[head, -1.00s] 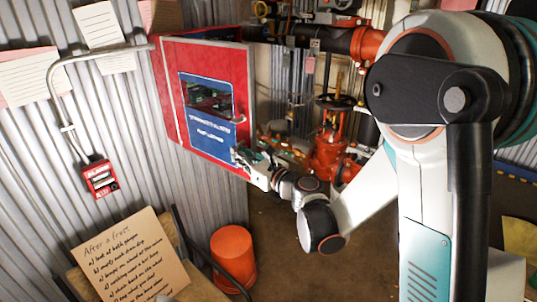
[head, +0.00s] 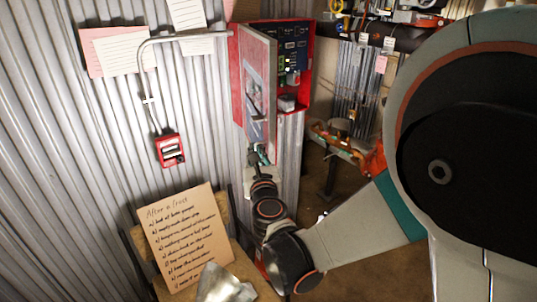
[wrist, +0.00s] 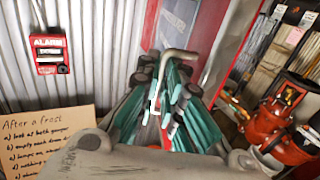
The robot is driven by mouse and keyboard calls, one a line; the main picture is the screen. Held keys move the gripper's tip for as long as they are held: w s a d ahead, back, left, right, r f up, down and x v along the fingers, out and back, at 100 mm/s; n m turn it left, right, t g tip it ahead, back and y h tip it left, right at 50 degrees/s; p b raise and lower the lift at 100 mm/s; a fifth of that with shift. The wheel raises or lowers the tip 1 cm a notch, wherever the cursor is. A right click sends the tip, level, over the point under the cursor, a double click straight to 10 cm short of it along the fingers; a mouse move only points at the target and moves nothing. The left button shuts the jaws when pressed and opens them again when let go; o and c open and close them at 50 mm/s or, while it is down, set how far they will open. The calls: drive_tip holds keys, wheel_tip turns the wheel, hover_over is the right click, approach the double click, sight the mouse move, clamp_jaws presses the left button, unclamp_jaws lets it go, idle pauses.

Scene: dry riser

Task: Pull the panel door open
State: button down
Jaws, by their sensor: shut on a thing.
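The red panel door (head: 259,75) stands swung out from its red cabinet (head: 307,70), seen nearly edge-on in the head view. The dark inside of the cabinet shows, with switches and small items on a lower ledge. My gripper (head: 257,155) is at the lower part of the door's front. In the wrist view, a bent grey handle (wrist: 180,54) runs down between the teal fingers of my gripper (wrist: 172,105), which is shut on it. The fingers hide the handle's lower part. The door's red face (wrist: 200,28) is just beyond it.
A red alarm box (head: 169,149) is on the corrugated wall at left. A handwritten board (head: 185,240) stands below it, near my arm. Red valves and pipes (wrist: 285,120) are at right in the wrist view. Papers (head: 125,48) hang on the wall.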

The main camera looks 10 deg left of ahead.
drive_tip(key=shift+w+a+r, duration=0.15)
drive_tip(key=shift+a+r, duration=0.15)
drive_tip(key=shift+a, duration=0.1)
drive_tip(key=c, duration=1.8)
unclamp_jaws()
drive_tip(key=shift+w+d, duration=0.1)
drive_tip(key=shift+o, duration=0.2)
drive_tip(key=v, duration=0.7)
drive_tip(key=shift+s+f, duration=0.2)
drive_tip(key=shift+s, duration=0.2)
drive_tip(key=shift+d, duration=0.1)
